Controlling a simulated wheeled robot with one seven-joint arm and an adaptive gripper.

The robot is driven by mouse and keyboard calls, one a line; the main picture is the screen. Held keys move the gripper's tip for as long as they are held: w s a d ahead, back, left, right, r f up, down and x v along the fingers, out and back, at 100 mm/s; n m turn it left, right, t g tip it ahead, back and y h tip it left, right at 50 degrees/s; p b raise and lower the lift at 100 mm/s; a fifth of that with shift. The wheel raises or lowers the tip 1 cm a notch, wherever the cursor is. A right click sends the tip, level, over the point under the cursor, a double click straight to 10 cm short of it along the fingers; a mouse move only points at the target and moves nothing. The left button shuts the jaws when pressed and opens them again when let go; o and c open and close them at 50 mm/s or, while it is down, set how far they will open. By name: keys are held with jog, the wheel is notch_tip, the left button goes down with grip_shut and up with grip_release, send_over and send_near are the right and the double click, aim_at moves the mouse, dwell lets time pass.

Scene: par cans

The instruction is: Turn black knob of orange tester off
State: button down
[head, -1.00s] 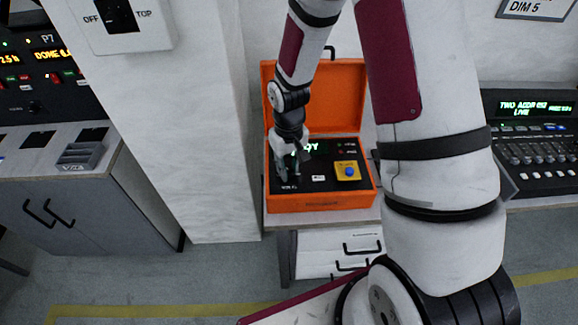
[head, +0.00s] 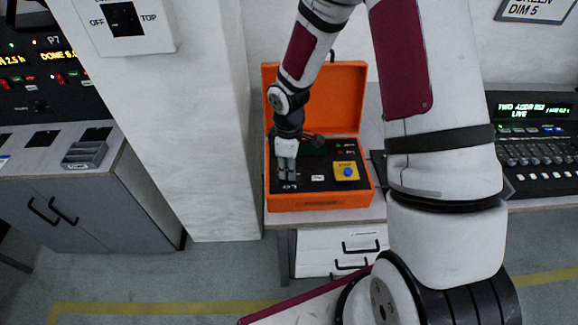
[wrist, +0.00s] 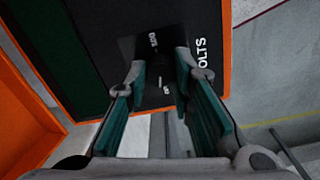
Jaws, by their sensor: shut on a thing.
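The orange tester (head: 318,203) is an open orange case with a black panel on a table, in the middle of the head view. My gripper (head: 287,176) points down onto the left part of the panel. In the wrist view the teal-padded fingers (wrist: 160,75) come together over the black panel, beside white print that includes "VOLTS". The gripper is shut on the black knob, which is mostly hidden between the fingertips and hard to tell from the dark panel. The panel display is partly behind my gripper and shows no clear lit text.
A yellow plate with a blue button (head: 347,171) is on the right of the panel. The raised orange lid (head: 345,95) stands behind the gripper. A white pillar (head: 205,150) is to the left and a lighting console (head: 535,150) to the right.

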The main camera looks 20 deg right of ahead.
jog(key=shift+n, duration=1.3)
jog(key=c, duration=1.4)
grip_release()
jog(key=shift+o, duration=0.2)
notch_tip(320, 180, up, 12)
